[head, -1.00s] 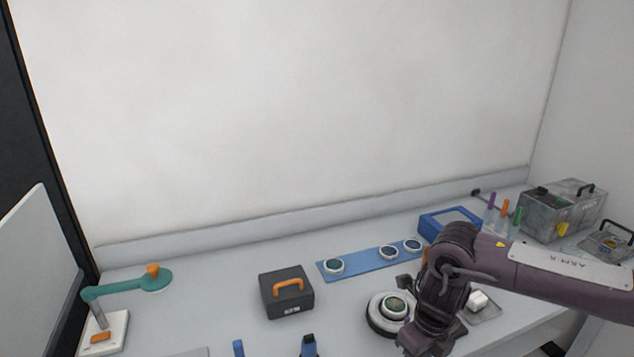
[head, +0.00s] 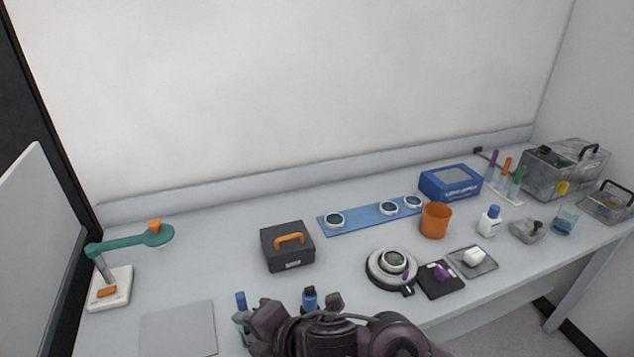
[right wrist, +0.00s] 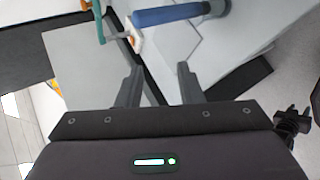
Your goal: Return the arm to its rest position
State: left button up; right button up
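My right arm is a dark purple-grey mass along the bottom edge of the head view, its right gripper (head: 262,325) low at the centre-left. In the right wrist view the two fingers of this gripper (right wrist: 158,70) stand apart with nothing between them. Beyond them are the pale bench surface and a blue cylindrical thing (right wrist: 178,14), apart from the fingers. In the head view the arm partly hides two blue-topped things (head: 309,298) near the front edge. My left gripper does not show.
A dark case (head: 287,252) with an orange handle stands behind the arm. To its right are a blue strip (head: 360,218) with several round optics, a round stage (head: 379,277) with an optic, and an orange cup (head: 435,221). A teal lamp (head: 130,242) stands left, beside a grey plate (head: 178,328).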

jog(key=w+d+m+t+h, duration=0.15)
jog(key=d+m+h, duration=0.25)
jog(key=d+m, duration=1)
jog(key=s+d+f+m+g+h, duration=0.2)
jog(key=s+d+f+m+h, duration=0.1)
jog(key=s+d+f+m, duration=0.35)
jog(key=s+d+f+m+g+h, duration=0.25)
jog(key=s+d+m, duration=0.35)
jog(key=d, duration=0.4)
notch_tip(320, 180, down, 31)
jog(key=s+g, duration=0.1)
jog(key=s+d+f, duration=0.1)
jog(key=s+f, duration=0.7)
jog(key=s, duration=0.1)
jog(key=s+d+f+g, duration=0.1)
jog(key=s+d+f, duration=0.1)
jog(key=s+f, duration=0.7)
jog(key=shift+s+d+f, duration=0.2)
jog(key=shift+s+d, duration=0.05)
jog(key=shift+s, duration=0.55)
